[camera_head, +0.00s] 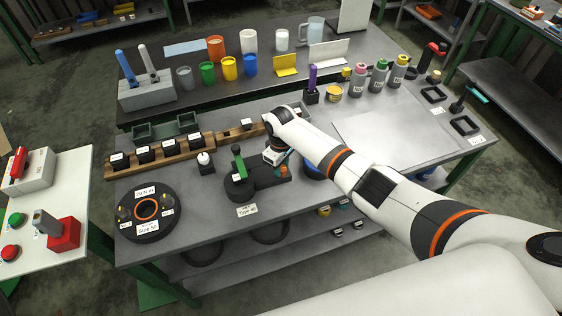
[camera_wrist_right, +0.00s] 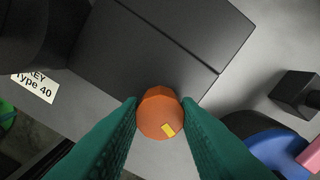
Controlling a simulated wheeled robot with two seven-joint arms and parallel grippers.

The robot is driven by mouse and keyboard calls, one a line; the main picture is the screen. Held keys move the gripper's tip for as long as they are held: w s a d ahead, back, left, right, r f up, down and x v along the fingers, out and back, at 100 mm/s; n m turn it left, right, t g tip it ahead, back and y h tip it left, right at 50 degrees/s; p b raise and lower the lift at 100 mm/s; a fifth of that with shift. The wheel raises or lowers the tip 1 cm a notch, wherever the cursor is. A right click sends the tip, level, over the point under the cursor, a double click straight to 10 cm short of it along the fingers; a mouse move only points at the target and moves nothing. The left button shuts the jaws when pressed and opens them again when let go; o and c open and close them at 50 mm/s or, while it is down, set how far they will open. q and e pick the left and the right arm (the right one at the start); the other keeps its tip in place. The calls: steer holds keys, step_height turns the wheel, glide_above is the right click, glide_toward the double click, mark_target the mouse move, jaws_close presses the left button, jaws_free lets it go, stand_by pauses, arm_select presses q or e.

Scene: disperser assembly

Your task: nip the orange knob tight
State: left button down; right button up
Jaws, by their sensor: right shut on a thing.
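The orange knob (camera_wrist_right: 160,114) sits between the two green fingertips of my right gripper (camera_wrist_right: 160,118) in the right wrist view. The fingers touch it on both sides and are shut on it. The knob has a small yellow mark on its face. It is at the front edge of a dark grey block (camera_wrist_right: 150,50). In the head view the knob (camera_head: 284,170) shows small at the right end of the dark fixture (camera_head: 262,177), with my right gripper (camera_head: 285,160) over it. My left gripper is not in view.
A black round post with a green handle (camera_head: 239,165) stands left of the knob. A label reading Type 40 (camera_head: 246,210) lies in front. A blue round thing (camera_wrist_right: 265,145) is close on the right. A wooden rack (camera_head: 170,156) stands behind.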

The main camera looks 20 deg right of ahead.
steer(key=shift+m+p, duration=0.4)
steer(key=shift+m, duration=0.6)
steer(key=o, duration=1)
steer(key=shift+c, duration=0.2)
step_height(320, 180, up, 12)
steer(key=b, duration=0.1)
